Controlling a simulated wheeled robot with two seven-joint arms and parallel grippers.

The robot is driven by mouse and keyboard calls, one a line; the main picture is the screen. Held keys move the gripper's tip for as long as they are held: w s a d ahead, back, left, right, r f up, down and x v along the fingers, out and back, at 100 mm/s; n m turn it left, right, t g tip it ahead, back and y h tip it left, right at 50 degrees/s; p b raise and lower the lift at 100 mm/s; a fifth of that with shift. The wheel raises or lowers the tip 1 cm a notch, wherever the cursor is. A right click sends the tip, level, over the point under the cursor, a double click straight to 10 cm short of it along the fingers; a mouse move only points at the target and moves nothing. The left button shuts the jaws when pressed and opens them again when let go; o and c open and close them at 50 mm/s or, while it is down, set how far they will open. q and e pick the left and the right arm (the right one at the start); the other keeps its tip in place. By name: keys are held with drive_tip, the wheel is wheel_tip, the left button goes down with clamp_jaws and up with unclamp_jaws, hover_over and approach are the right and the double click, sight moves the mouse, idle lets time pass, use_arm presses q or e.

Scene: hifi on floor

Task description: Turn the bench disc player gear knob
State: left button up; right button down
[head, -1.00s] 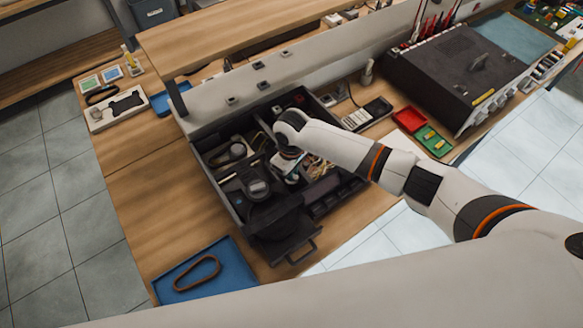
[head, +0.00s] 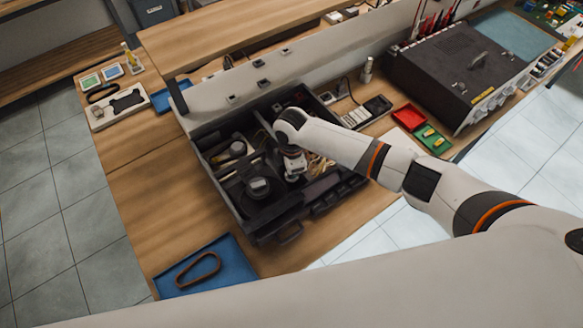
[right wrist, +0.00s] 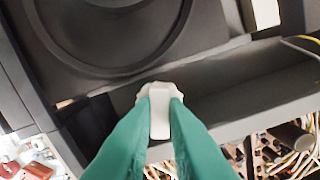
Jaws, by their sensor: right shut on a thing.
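The disc player (head: 255,226) is an open dark box on the wooden bench in the head view, with its inner parts exposed. Its tray front with a handle (head: 290,233) sits close against the box's near side. My right gripper (right wrist: 160,100) is shut on the white gear knob (right wrist: 160,122) in the right wrist view. The knob sits at the edge of a dark part with a large round recess (right wrist: 120,35). In the head view my right arm reaches over the box, and the wrist hides the fingers and knob. My left gripper is out of view.
A blue tray (head: 228,275) with a brown belt loop (head: 198,270) lies at the front left. Red (head: 408,117) and green (head: 432,139) trays and a large dark instrument (head: 455,70) stand to the right. Bare bench lies left of the box.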

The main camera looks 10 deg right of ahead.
drive_tip(key=shift+n, duration=1.9)
drive_tip(key=shift+r, duration=0.1)
drive_tip(key=shift+w, duration=0.1)
drive_tip(key=c, duration=1.4)
unclamp_jaws()
drive_tip(key=shift+c, duration=0.2)
wheel_tip(320, 180, up, 12)
drive_tip(key=b, duration=0.3)
drive_tip(key=shift+b, duration=0.3)
